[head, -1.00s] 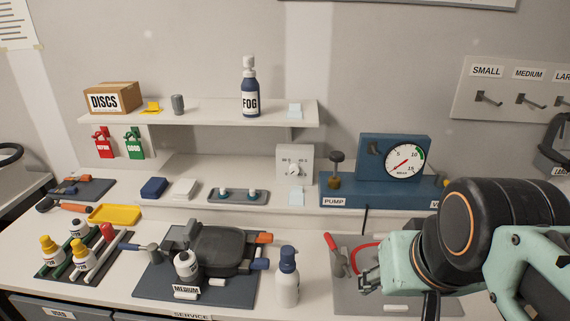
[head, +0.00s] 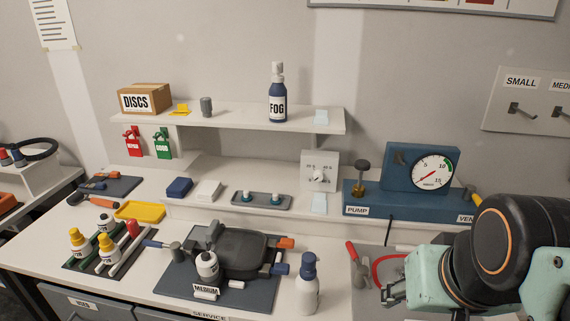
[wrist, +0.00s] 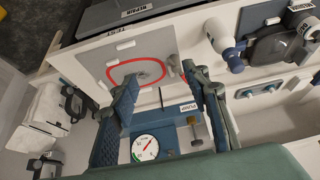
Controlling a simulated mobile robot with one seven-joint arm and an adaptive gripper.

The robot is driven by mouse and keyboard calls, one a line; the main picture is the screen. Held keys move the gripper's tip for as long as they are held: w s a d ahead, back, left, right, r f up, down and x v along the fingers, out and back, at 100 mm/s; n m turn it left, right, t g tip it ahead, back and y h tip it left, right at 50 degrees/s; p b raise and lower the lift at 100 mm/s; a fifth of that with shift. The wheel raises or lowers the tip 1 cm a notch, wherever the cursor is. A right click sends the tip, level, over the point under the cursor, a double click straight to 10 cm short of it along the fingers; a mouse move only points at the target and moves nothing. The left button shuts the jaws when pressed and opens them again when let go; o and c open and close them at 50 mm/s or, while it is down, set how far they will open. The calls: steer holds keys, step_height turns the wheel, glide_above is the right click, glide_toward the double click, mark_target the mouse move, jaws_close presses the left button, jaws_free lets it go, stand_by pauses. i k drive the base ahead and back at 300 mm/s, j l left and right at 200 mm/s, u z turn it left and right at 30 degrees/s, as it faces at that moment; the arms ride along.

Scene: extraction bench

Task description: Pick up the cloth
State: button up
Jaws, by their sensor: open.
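A folded white pad that looks like the cloth (head: 208,190) lies on the low shelf at the back of the bench in the head view. A similar dark blue pad (head: 179,187) lies just left of it. I cannot tell for certain which of the two is the cloth. My gripper (wrist: 160,75) is open and empty in the wrist view, above the bench by the gauge and the red loop. In the head view my arm is at the lower right, well to the right of both pads. Its fingertips are not clear there.
A dark device on a mat (head: 175,282), a white bottle with a blue cap (head: 307,290) and the blue pump unit (head: 375,203) stand nearby.

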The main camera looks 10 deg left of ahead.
mark_target(208, 191)
steer(key=i+j, duration=0.1)
steer(key=j, duration=0.4)
steer(key=i+j+z, duration=0.15)
steer(key=j, duration=0.9)
steer(key=i+z, duration=0.05)
